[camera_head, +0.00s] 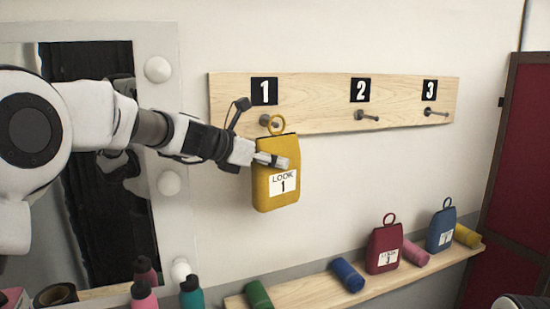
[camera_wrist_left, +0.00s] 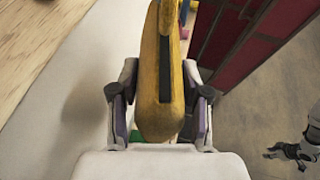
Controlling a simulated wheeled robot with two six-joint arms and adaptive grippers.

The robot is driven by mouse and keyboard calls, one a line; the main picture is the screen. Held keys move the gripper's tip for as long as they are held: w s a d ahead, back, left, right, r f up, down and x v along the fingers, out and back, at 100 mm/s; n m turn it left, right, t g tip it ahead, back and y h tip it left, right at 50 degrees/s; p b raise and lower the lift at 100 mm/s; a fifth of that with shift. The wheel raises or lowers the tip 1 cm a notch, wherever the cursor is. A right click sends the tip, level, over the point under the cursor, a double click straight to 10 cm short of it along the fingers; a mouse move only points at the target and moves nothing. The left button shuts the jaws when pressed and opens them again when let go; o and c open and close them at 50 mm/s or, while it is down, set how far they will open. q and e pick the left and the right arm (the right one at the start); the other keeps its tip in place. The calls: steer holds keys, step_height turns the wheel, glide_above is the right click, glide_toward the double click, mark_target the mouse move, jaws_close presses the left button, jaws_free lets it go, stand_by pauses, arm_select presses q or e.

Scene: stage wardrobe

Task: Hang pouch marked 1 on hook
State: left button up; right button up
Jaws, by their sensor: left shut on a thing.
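The yellow pouch (camera_head: 274,203), with a "LOOK 1" label, hangs upright in front of the board below the number 1 sign. My left gripper (camera_head: 270,160) is shut on its upper part. The pouch fills the middle of the left wrist view (camera_wrist_left: 158,75), between the two fingers. Its ring (camera_head: 276,124) overlaps hook 1 (camera_head: 266,120) in the head view; I cannot tell whether the ring is around the hook or in front of it. My right gripper (camera_wrist_left: 290,150) shows small at the right of the left wrist view, its jaws unclear.
The wooden board (camera_head: 315,108) also bears empty hook 2 (camera_head: 367,116) and hook 3 (camera_head: 436,112). Below, a shelf (camera_head: 315,291) holds a red pouch (camera_head: 384,245), a blue pouch (camera_head: 441,229) and several coloured rolls. A mirror (camera_head: 105,180) and bottles stand at left.

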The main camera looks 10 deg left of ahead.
arm_select(q)
steer(key=shift+w+a+p, duration=0.5)
steer(key=shift+w+a, duration=0.1)
steer(key=shift+w, duration=0.2)
steer(key=shift+w+a+f+p, duration=0.4)
steer(key=shift+w+f, duration=0.15)
steer(key=shift+w, duration=0.15)
steer(key=o, duration=1.3)
steer(key=shift+o, duration=0.2)
steer(key=shift+s, duration=0.1)
steer(key=v, duration=1.2)
